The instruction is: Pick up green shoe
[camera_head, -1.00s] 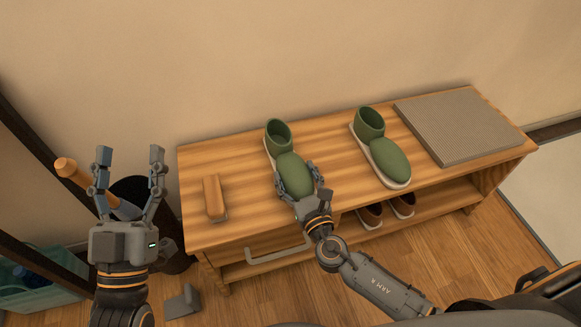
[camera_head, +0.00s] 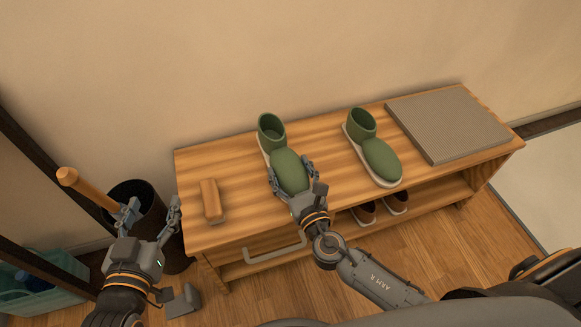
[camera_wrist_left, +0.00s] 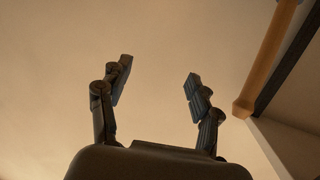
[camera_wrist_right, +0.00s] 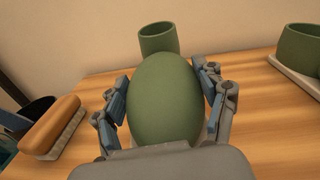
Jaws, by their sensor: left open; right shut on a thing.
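Two green shoes with pale soles stand on top of the wooden shoe bench. My right gripper (camera_head: 293,181) is shut on the toe of the left green shoe (camera_head: 287,165), one finger on each side. In the right wrist view the toe of that green shoe (camera_wrist_right: 165,105) fills the space between the fingers, with its ankle opening behind. The shoe appears to rest on the bench top; its underside is hidden. The other green shoe (camera_head: 378,155) stands apart to the right. My left gripper (camera_head: 152,217) is open and empty, left of the bench.
A wooden brush (camera_head: 210,198) lies on the bench top (camera_head: 235,172) at left; a grey ribbed mat (camera_head: 450,125) lies at right. Brown shoes (camera_head: 395,202) sit on the lower shelf. A dark bin (camera_head: 135,190), wooden handle (camera_head: 85,184) and teal crate (camera_head: 45,290) are at left.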

